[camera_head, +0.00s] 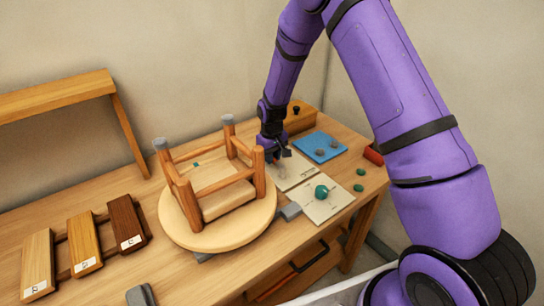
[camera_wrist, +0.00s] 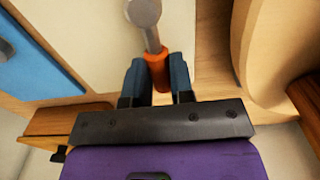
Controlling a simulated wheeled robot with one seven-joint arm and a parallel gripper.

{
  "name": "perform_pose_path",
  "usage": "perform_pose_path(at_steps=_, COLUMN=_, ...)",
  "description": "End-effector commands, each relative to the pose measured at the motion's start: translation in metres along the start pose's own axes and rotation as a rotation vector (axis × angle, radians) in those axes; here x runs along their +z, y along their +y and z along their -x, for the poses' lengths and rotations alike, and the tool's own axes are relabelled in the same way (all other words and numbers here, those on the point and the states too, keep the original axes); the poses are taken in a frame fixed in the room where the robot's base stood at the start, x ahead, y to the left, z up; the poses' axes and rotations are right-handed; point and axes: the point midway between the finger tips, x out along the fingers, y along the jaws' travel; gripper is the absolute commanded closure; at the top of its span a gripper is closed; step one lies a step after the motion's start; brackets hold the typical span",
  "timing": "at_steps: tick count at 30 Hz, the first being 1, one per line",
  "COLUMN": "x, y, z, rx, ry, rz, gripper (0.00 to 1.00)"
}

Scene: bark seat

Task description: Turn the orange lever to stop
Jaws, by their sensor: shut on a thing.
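The orange lever (camera_wrist: 157,70) shows in the wrist view as an orange grip on a grey rod (camera_wrist: 150,38) with a round grey end (camera_wrist: 143,11). It lies over a pale plate (camera_wrist: 90,30). My gripper (camera_wrist: 157,82) has its two dark blue fingers on either side of the orange grip and is shut on it. In the head view my gripper (camera_head: 276,153) is low over the pale plate (camera_head: 294,174) to the right of the stool. The orange grip is not clearly visible there. I cannot read a stop mark in either view.
An upturned wooden stool (camera_head: 222,175) stands on a round turntable (camera_head: 240,232), close to my gripper's left. A card with a green lump (camera_head: 321,192), a blue mat (camera_head: 319,145) and a wooden box (camera_head: 299,117) are nearby. Wood samples (camera_head: 84,243) lie at left.

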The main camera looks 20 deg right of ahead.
Motion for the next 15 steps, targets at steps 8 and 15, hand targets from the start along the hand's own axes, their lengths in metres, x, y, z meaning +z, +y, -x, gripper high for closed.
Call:
perform_pose_path(at_steps=8, x=0.0001, y=0.0019, z=0.0002, rx=0.000, ry=0.000, rz=-0.033, gripper=1.00)
perform_pose_path(at_steps=15, x=0.0008, y=0.0092, z=0.0003, rx=0.000, ry=-0.001, rz=-0.162, gripper=1.00)
